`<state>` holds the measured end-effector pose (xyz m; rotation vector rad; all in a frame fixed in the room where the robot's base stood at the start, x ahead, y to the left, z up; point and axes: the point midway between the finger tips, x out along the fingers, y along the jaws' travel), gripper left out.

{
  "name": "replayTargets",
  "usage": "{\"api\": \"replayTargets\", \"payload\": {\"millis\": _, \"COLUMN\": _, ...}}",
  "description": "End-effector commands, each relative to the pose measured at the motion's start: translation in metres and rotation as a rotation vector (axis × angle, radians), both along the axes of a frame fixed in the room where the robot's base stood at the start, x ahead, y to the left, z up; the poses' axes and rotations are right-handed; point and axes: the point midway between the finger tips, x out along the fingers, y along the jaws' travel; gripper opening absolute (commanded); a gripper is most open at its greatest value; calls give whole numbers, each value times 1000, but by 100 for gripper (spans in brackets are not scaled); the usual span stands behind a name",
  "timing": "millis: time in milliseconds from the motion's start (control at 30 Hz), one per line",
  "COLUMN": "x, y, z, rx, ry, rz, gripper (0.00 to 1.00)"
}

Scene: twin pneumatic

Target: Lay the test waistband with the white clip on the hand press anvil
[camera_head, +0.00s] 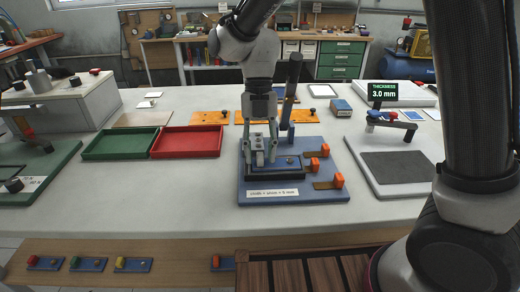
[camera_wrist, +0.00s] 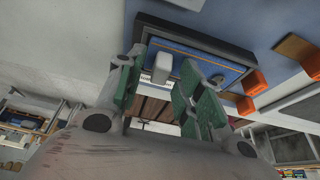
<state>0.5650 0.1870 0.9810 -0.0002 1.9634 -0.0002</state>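The blue waistband with the white clip lies along the dark-edged anvil of the hand press; the waistband (camera_head: 288,162) shows just right of my gripper. In the wrist view, the white clip (camera_wrist: 162,68) stands up from the blue waistband (camera_wrist: 210,66). The dark anvil edge (camera_head: 275,177) sits on the blue press base (camera_head: 310,192). My gripper (camera_head: 260,152) is low over the anvil, pointing down. In the wrist view its two green-padded fingers (camera_wrist: 158,85) are spread either side of the clip, with visible gaps. Whether the waistband lies fully flat cannot be told.
The press lever (camera_head: 291,88) rises close behind my gripper. Orange blocks (camera_head: 338,181) stand at the base's right. A green tray (camera_head: 120,144) and red tray (camera_head: 188,142) lie left. A thickness gauge (camera_head: 392,118) stands right. Several clipped bands, including a yellow-clipped one (camera_head: 133,264), lie on the front shelf.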

Motion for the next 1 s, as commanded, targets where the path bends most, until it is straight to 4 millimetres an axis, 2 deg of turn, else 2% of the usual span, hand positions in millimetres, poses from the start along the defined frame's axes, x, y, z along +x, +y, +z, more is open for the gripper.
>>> {"api": "replayTargets", "payload": {"millis": 233, "x": 0, "y": 0, "z": 1, "rx": 1, "ry": -1, "rz": 0, "gripper": 37}}
{"api": "replayTargets", "payload": {"millis": 333, "x": 3, "y": 1, "z": 9, "rx": 2, "ry": -2, "rz": 0, "gripper": 37}}
{"api": "replayTargets", "payload": {"millis": 467, "x": 13, "y": 1, "z": 30, "rx": 4, "ry": -4, "rz": -2, "gripper": 37}}
{"api": "replayTargets", "payload": {"millis": 700, "x": 33, "y": 0, "z": 81, "rx": 3, "ry": -3, "rz": -1, "gripper": 37}}
{"api": "replayTargets", "payload": {"millis": 833, "x": 41, "y": 0, "z": 100, "rx": 2, "ry": -1, "rz": -1, "gripper": 37}}
{"api": "replayTargets", "payload": {"millis": 1000, "x": 46, "y": 0, "z": 112, "rx": 0, "ry": 0, "rz": 0, "gripper": 37}}
